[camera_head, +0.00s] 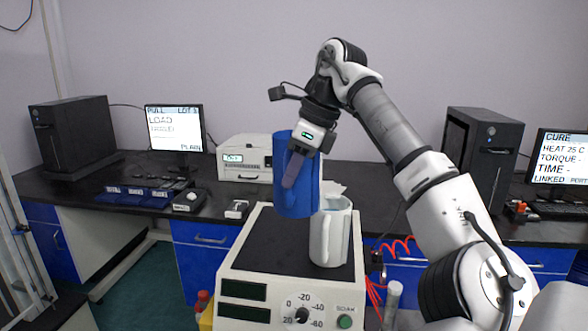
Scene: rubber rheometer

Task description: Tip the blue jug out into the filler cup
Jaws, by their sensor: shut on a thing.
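The blue jug (283,195) is held in the air, close to upright with a slight tilt. My gripper (296,168) is shut on it at its near right side, and my fingers cover part of its wall. A white cup with a handle (331,238), which looks like the filler cup, stands upright on the dark top of a bench instrument. The jug's lower right edge overlaps the cup's left rim in the picture. I cannot tell whether they touch. The insides of both are not clearly visible.
The instrument (290,288) has displays, a dial and a green button at its front. Behind are a dark bench (100,195), a monitor (175,128), a white box (243,160) and computer towers. Red coiled cable (396,247) hangs right of the cup. Dark instrument top left of the cup is clear.

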